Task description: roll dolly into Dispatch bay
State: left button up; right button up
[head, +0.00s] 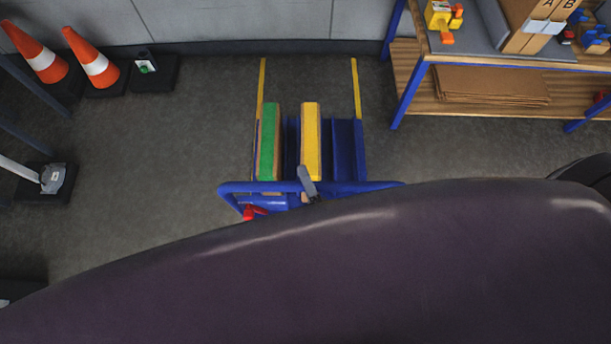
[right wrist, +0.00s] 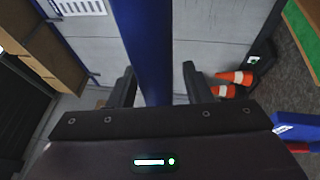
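The blue dolly (head: 347,150) stands in the middle of the head view with a green board (head: 268,140) and a yellow board (head: 310,140) upright on it. Its blue handle (head: 350,187) runs across the near side. My right gripper (head: 309,186) is at the handle. In the right wrist view its fingers (right wrist: 160,88) are apart, with a blue bar (right wrist: 150,50), apparently the handle, between them and a gap at the right finger. Two yellow floor lines (head: 262,88) (head: 356,90) run beyond the dolly, with no bay label visible. My left gripper is out of view.
Two traffic cones (head: 97,66) (head: 42,60) and a black base (head: 155,72) stand at the far left. A wooden shelf unit (head: 408,85) with blue legs stands at the far right. A wall (head: 230,20) closes the far side. Floor left of the dolly is clear.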

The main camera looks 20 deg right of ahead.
jog(key=a+b+v, duration=0.1)
jog(key=b+v, duration=0.1)
jog(key=v, duration=0.5)
jog(key=shift+s+d, duration=0.4)
jog(key=shift+d, duration=0.15)
jog(key=shift+f, duration=0.1)
